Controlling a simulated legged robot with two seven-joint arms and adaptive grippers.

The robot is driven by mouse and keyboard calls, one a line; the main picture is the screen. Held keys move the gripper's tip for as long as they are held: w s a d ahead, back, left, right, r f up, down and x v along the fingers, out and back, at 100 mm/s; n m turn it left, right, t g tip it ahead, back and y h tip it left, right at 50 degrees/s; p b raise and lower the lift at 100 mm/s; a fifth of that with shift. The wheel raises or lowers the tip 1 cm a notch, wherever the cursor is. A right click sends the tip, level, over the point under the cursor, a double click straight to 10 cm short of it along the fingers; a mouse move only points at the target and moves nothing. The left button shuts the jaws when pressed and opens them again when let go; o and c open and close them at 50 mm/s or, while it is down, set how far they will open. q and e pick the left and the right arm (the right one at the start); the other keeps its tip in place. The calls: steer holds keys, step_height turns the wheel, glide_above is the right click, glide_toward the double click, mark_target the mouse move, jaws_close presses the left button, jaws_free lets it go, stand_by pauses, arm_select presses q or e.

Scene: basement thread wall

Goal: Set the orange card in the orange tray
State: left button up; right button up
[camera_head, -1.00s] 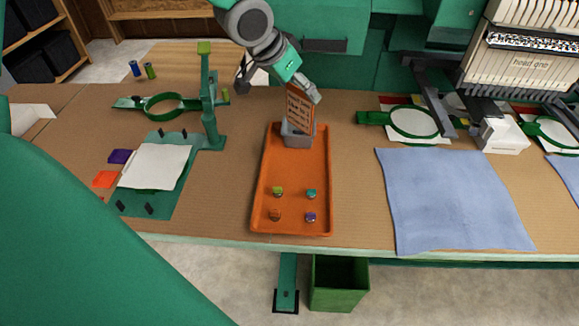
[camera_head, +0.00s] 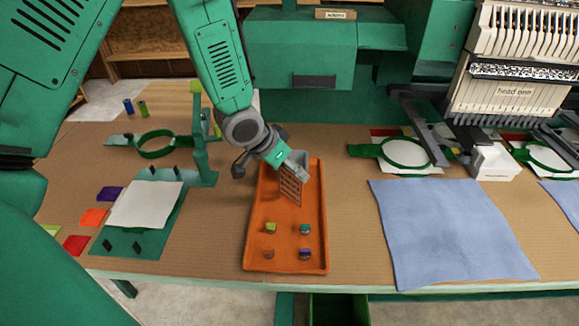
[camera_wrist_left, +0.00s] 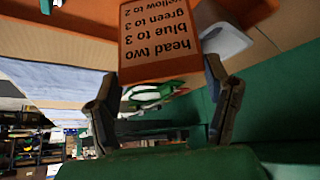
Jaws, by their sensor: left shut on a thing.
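My left gripper (camera_head: 290,160) is shut on the orange card (camera_head: 290,186), which bears dark lines of text. In the left wrist view the card (camera_wrist_left: 160,45) is between the two fingers, and its words, such as "head two", appear upside down. The card is over the back half of the orange tray (camera_head: 256,225), in front of a grey holder (camera_head: 301,168). I cannot tell whether its lower edge touches the tray floor. Several small coloured spools (camera_head: 305,229) stand in the tray's front half. My right gripper is not in view.
Left of the tray are a green hoop stand (camera_head: 203,140), a white cloth (camera_head: 146,205) and flat purple, orange (camera_head: 94,217) and red squares. A blue cloth (camera_head: 450,230) lies to the right, below the embroidery machine (camera_head: 515,90). Bare table flanks the tray.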

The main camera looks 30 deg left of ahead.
arm_select(q)
steer(key=o, duration=0.9)
steer(key=shift+a, duration=0.1)
steer(key=p+v, duration=0.1)
steer(key=v, duration=1.1)
steer(key=shift+r+p, duration=0.1)
steer(key=shift+p, duration=0.2)
